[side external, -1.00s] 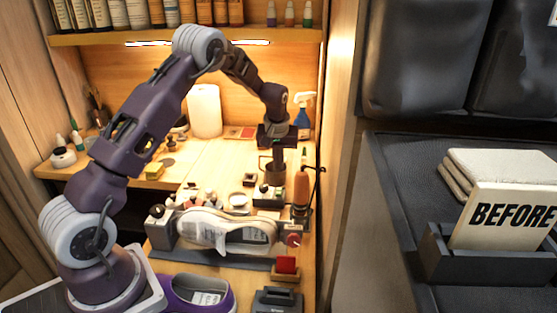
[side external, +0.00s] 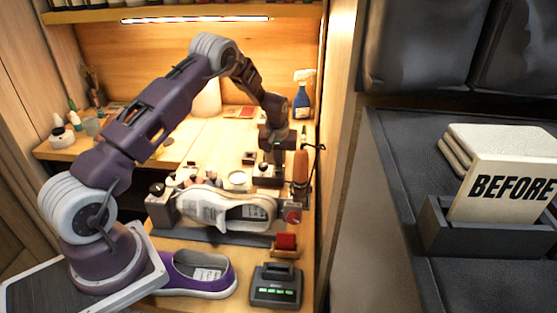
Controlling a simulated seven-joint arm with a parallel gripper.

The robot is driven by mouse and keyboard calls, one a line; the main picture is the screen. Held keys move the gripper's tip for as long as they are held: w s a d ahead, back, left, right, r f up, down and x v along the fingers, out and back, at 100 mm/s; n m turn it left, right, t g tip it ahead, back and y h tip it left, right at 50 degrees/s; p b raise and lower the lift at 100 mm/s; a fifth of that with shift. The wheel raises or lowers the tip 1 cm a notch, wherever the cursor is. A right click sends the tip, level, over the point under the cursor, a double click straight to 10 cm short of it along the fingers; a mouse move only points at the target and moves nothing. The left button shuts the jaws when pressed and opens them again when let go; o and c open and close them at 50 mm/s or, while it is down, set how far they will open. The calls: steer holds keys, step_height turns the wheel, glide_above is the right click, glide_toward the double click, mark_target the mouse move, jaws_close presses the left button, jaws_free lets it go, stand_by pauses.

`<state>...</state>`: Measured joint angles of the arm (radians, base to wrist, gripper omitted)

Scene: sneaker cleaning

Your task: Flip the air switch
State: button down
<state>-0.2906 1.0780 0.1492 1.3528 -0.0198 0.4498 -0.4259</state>
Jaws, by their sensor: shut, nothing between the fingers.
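My gripper (side external: 273,163) points down at the back right of the bench, with its fingers shut and empty. It is directly over or just behind a small dark box with a pale top (side external: 266,175), which looks like the air switch; its lever is too small to make out. I cannot tell whether the fingertips touch it. An orange-handled tool (side external: 300,170) stands upright just right of the box. A white sneaker (side external: 228,207) lies on its side in a grey holder in front of the box.
A purple shoe (side external: 198,272), a dark device with green lights (side external: 275,286) and a red block (side external: 286,241) are at the front. Small bottles and a white dish (side external: 237,179) crowd the area left of the box. A blue spray bottle (side external: 302,97) stands behind.

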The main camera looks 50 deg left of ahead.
steer(key=shift+s+d+f, duration=0.1)
steer(key=shift+s+d, duration=0.55)
steer(key=shift+r, duration=0.2)
steer(key=s+v, duration=0.1)
steer(key=v, duration=1.2)
steer(key=shift+d, duration=0.45)
steer(key=shift+r, duration=0.15)
